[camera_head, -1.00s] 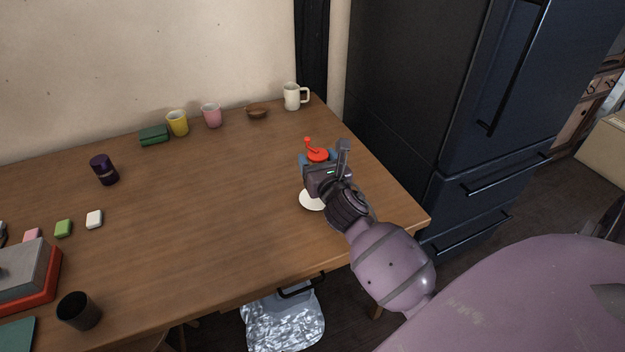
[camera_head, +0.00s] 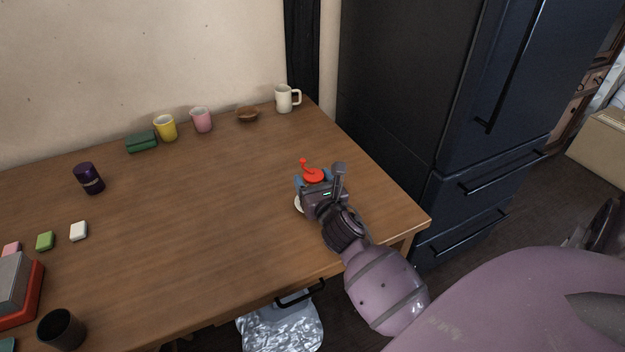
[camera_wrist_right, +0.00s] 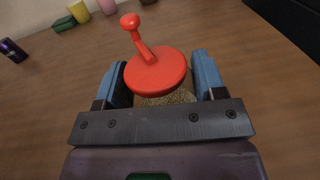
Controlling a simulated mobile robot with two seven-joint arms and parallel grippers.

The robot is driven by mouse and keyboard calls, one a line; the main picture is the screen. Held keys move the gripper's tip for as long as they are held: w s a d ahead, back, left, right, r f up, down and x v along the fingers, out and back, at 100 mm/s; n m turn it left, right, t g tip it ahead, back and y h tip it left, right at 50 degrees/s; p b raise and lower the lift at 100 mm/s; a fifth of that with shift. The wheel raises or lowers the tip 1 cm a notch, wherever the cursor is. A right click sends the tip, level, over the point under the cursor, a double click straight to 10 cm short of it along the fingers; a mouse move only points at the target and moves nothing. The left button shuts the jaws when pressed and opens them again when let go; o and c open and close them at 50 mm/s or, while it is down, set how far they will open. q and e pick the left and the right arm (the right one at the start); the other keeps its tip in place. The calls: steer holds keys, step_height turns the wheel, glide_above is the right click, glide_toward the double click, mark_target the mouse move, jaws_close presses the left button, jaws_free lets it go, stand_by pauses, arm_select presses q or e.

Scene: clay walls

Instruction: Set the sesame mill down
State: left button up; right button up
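The sesame mill has a red lid with a red crank and knob (camera_head: 314,175). Its body, with tan grains, shows below the lid in the right wrist view (camera_wrist_right: 160,76). My right gripper (camera_head: 314,182) has its blue fingers on both sides of the mill's body, seemingly shut on it. The mill looks upright, over the table's right part. Its base is hidden, so I cannot tell whether it touches the table. My left gripper is not in view.
The wooden table (camera_head: 220,215) is clear left of the mill. Along the back stand a cream mug (camera_head: 285,99), a brown bowl (camera_head: 247,115), pink (camera_head: 202,120) and yellow cups (camera_head: 165,128). A dark fridge (camera_head: 410,100) stands right.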

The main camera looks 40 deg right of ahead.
steer(key=o, duration=0.5)
steer(key=shift+c, duration=0.2)
steer(key=shift+r, duration=0.2)
steer(key=p+v, duration=0.1)
steer(key=v, duration=1.1)
steer(key=shift+s, duration=0.1)
